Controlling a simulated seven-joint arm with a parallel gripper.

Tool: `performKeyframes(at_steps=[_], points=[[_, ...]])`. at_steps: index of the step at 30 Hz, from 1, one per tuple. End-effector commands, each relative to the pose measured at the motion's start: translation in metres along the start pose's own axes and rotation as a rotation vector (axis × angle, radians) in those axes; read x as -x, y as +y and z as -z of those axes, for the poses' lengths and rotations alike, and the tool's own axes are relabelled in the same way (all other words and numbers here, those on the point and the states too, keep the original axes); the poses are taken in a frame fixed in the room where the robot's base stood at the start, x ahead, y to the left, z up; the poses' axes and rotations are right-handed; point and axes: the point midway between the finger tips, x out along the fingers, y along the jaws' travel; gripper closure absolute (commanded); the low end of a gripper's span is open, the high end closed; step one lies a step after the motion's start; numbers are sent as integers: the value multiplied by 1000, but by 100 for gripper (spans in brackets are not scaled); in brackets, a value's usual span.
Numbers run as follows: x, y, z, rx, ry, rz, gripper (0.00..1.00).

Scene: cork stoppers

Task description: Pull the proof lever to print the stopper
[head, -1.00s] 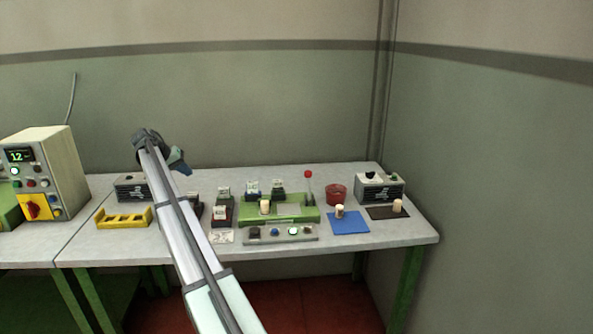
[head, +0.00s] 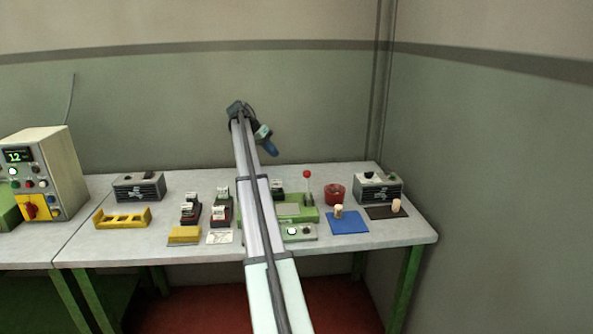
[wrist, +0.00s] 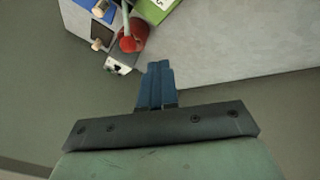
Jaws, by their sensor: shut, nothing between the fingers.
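The proof lever (head: 308,188) stands upright at the right end of the green press (head: 299,213), with a red ball knob (head: 307,174) on top. In the wrist view the red knob (wrist: 128,44) is left of and beyond my fingertips, apart from them. My gripper (head: 271,150) is shut and empty, raised above the back of the table, left of the lever. Its blue fingers (wrist: 159,66) are together in the wrist view. My arm hides the press's left part, where a stopper stood in the earlier view. One cork stopper (head: 338,211) is on the blue mat (head: 350,226).
A red cup (head: 335,196) and a box with a dark knob (head: 379,190) stand right of the lever. Another stopper (head: 396,205) is on a dark mat (head: 377,213). Dark stamp blocks (head: 190,210) and a yellow rack (head: 123,219) are at left.

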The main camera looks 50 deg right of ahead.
Motion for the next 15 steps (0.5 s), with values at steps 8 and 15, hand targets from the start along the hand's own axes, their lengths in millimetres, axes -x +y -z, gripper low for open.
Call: performKeyframes(at_steps=[8,15], points=[[0,1,0,-1,-1,-1,100],[-10,1,0,-1,-1,0,100]])
